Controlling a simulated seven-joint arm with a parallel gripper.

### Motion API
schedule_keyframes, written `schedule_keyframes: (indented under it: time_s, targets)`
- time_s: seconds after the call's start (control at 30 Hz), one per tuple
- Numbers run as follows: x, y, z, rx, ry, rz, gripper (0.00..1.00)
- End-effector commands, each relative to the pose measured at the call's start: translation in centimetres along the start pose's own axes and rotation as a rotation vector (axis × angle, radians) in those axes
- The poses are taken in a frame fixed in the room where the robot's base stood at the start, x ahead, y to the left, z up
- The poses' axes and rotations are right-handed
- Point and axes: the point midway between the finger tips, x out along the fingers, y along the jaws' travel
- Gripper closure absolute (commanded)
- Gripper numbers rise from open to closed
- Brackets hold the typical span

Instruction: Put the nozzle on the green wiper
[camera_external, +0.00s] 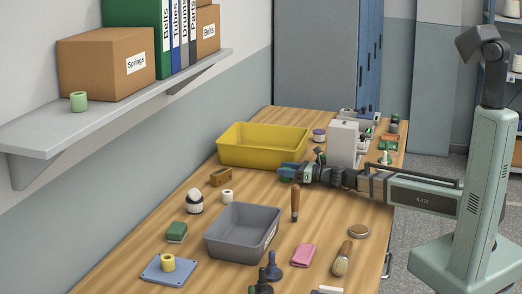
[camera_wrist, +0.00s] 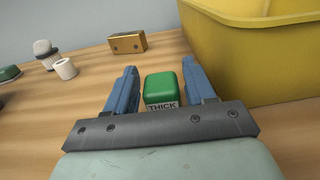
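A dark green, flat-topped pad (camera_external: 177,232), apparently the green wiper, lies on the table left of the grey bin. Its edge shows at the far left of the wrist view (camera_wrist: 8,73). I cannot tell for sure which object is the nozzle. My gripper (camera_external: 290,171) is low beside the yellow bin's near right corner. In the wrist view, its blue fingers (camera_wrist: 162,95) are apart, with a green block labelled THICK (camera_wrist: 161,88) between them. A gap shows at the left finger; contact on the right is unclear.
The yellow bin (camera_external: 263,158) stands close to my gripper. A brass block (camera_external: 220,177), white cylinder (camera_external: 228,196), dark-and-white rounded object (camera_external: 195,202) and grey bin (camera_external: 242,249) lie nearer the camera. A yellow spool (camera_external: 168,263) stands on a blue plate (camera_external: 152,274).

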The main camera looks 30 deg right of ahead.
Motion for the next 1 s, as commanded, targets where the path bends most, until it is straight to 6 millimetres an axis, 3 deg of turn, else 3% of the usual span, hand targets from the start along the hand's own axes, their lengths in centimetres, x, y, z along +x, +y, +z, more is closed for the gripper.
schedule_keyframes:
  time_s: [0.13,0.47,0.7,1.0]
  targets:
    - [0.0,0.0,0.0,0.0,0.0,0.0,0.33]
    - [0.0,0.0,0.3,-0.001,0.0,0.0,0.33]
    - [-3.8,0.1,0.3,0.0,0.001,-0.002,0.33]
    - [-3.0,0.0,4.5,-0.002,-0.001,0.0,0.33]
